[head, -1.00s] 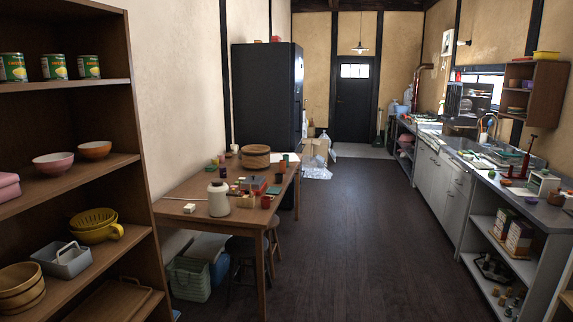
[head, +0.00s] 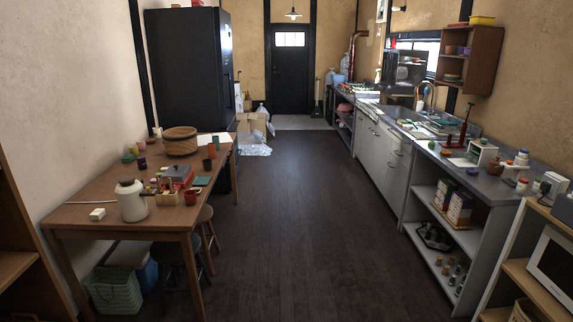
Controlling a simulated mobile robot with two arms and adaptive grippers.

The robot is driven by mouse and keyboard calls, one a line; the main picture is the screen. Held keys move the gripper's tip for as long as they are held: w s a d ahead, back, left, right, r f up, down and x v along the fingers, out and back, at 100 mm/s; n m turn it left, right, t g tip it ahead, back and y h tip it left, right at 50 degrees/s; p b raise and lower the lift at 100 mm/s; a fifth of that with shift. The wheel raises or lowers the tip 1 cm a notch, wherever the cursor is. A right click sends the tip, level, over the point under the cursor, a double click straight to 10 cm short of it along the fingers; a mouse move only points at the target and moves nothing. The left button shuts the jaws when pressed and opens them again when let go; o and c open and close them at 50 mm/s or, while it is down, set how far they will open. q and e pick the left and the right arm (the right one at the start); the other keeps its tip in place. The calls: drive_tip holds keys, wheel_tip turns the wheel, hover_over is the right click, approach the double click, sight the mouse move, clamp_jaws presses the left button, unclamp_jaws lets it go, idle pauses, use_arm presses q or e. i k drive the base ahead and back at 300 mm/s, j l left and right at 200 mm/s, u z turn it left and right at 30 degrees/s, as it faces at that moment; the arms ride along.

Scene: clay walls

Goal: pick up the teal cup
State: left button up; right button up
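A small green-teal cup-like item (head: 211,150) stands on the wooden table (head: 95,217) at the left, near its right edge. It is far off and too small to tell surely if it is the teal cup. An orange cup-like item (head: 207,164) stands just in front of it. Neither of my grippers shows in the head view.
A white jar (head: 131,201), a round wooden tub (head: 180,141) and several small items crowd the table. Stools (head: 178,256) stand by its right side. Dark floor (head: 285,220) is clear down the middle. A counter (head: 480,180) lines the right; a shelf (head: 15,265) edges the left.

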sight(216, 143)
drive_tip(key=i, duration=4.25)
drive_tip(key=i+l+u, duration=0.2)
drive_tip(key=i+u, duration=0.25)
drive_tip(key=i, duration=0.2)
drive_tip(key=i+l+u, duration=0.45)
drive_tip(key=i, duration=0.2)
drive_tip(key=i+l+u, duration=0.4)
drive_tip(key=i+l, duration=0.15)
